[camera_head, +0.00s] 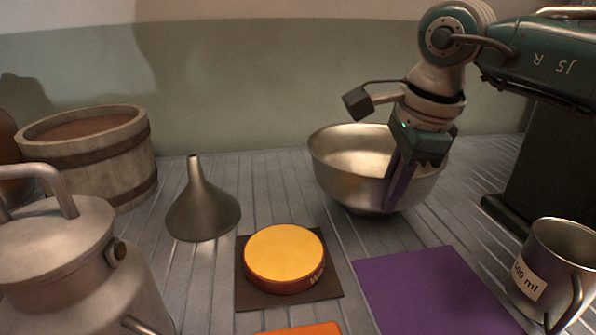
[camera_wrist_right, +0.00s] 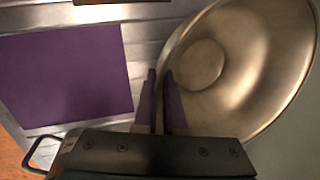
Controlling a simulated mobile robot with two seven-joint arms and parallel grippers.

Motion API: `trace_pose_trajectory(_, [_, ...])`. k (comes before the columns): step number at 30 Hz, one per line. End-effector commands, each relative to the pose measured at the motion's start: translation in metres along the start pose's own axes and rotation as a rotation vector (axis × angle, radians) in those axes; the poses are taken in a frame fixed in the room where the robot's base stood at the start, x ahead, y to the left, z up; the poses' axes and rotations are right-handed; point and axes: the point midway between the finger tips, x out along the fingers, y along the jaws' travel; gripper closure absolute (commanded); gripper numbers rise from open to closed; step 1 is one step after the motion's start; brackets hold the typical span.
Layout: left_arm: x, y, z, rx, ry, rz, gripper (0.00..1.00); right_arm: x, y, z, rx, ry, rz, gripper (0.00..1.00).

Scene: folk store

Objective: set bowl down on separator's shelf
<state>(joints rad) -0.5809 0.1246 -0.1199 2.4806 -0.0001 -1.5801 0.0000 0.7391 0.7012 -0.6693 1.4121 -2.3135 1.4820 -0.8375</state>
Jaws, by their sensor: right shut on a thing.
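The metal bowl (camera_head: 345,165) is wide, shiny and roughly upright at the back of the slatted surface. I cannot tell whether its base touches the slats. My right gripper (camera_head: 399,185) comes down from the upper right and is shut on the bowl's near right rim. In the right wrist view the two purple fingers (camera_wrist_right: 160,100) pinch the wall of the bowl (camera_wrist_right: 240,70), with its inside showing. A dark green-black body (camera_head: 555,170) stands at the right edge; I cannot tell whether it is the separator, and no shelf can be made out for sure. My left gripper is out of view.
A purple mat (camera_head: 430,295) lies in front of the bowl, also in the right wrist view (camera_wrist_right: 65,75). A metal cup (camera_head: 560,250) is at the right. A yellow round (camera_head: 285,252) on a dark square, a funnel (camera_head: 203,212), a wooden tub (camera_head: 95,160) and a milk can (camera_head: 60,260) stand left.

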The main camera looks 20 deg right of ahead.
Motion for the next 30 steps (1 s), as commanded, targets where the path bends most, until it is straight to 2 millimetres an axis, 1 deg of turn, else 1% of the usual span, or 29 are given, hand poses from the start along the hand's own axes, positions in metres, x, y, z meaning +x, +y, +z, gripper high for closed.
trace_pose_trajectory(4, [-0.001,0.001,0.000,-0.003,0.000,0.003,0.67,-0.002,-0.002,0.000,0.000,-0.002,-0.005,1.00])
trace_pose_trajectory(8, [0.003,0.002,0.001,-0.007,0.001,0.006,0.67,0.002,-0.001,0.000,-0.001,-0.001,-0.005,1.00])
trace_pose_trajectory(9, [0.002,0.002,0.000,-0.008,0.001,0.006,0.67,0.002,0.000,0.000,-0.001,0.000,-0.001,0.89])
trace_pose_trajectory(16, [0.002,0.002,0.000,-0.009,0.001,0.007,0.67,0.001,0.000,0.000,0.000,0.000,-0.001,0.63])
trace_pose_trajectory(23, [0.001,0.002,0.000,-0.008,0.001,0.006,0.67,0.001,0.000,0.000,0.000,0.000,-0.001,0.62])
trace_pose_trajectory(25, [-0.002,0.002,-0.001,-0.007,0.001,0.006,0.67,-0.003,-0.001,0.000,0.000,0.000,-0.001,0.62])
trace_pose_trajectory(28, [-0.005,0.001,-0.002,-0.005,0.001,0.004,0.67,-0.014,-0.002,0.000,-0.002,0.000,-0.005,0.62])
trace_pose_trajectory(30, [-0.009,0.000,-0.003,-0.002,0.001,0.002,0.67,-0.027,-0.003,0.000,-0.002,0.001,-0.006,0.62])
